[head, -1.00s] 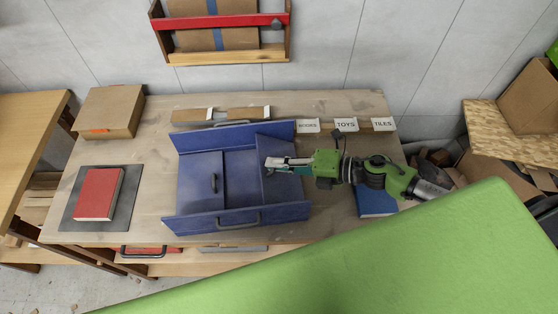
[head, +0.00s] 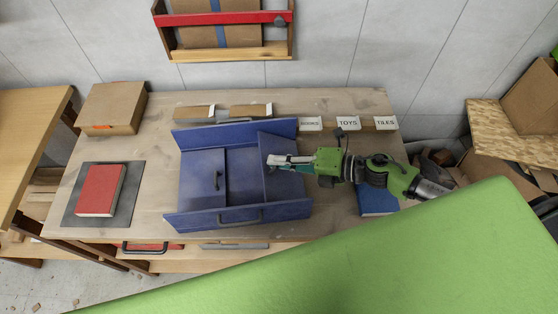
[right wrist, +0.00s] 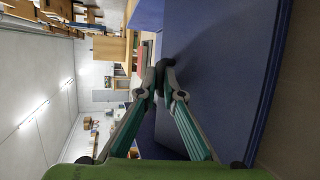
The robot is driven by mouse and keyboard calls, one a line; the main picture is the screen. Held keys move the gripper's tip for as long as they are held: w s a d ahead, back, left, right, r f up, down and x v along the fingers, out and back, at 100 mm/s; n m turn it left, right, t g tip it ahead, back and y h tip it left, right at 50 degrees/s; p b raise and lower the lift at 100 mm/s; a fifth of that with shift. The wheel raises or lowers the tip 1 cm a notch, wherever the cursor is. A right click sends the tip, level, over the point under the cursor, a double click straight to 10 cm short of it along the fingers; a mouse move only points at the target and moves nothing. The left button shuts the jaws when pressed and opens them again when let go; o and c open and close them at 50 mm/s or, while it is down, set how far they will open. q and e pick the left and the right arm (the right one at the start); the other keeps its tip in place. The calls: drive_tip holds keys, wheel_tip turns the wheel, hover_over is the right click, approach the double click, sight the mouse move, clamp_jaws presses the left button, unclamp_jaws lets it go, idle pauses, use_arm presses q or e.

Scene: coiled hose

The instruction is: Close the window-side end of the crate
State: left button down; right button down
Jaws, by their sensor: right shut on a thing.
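The blue crate (head: 190,217) sits in the middle of the wooden table. Its left end flap (head: 200,185) lies flat across the opening, with its dark handle showing. Its right end flap (head: 285,178) is tilted, partly raised over the right end. My right gripper (head: 272,160) reaches in from the right to this flap's upper edge. In the right wrist view its fingertips (right wrist: 162,78) meet on a small dark part, seemingly the flap's handle, against the blue panel (right wrist: 215,75). My left gripper is not in view.
A red book (head: 100,190) lies on a dark mat at the left, with a cardboard box (head: 112,108) behind it. Labelled cards (head: 348,123) stand at the back right. A blue book (head: 376,202) lies beneath my right arm.

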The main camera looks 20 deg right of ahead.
drive_tip(key=shift+d+f, duration=0.1)
drive_tip(key=shift+f, duration=0.05)
drive_tip(key=c, duration=2.5)
unclamp_jaws()
drive_tip(key=shift+d, duration=0.1)
drive_tip(key=v, duration=1.2)
drive_tip(key=shift+c, duration=0.3)
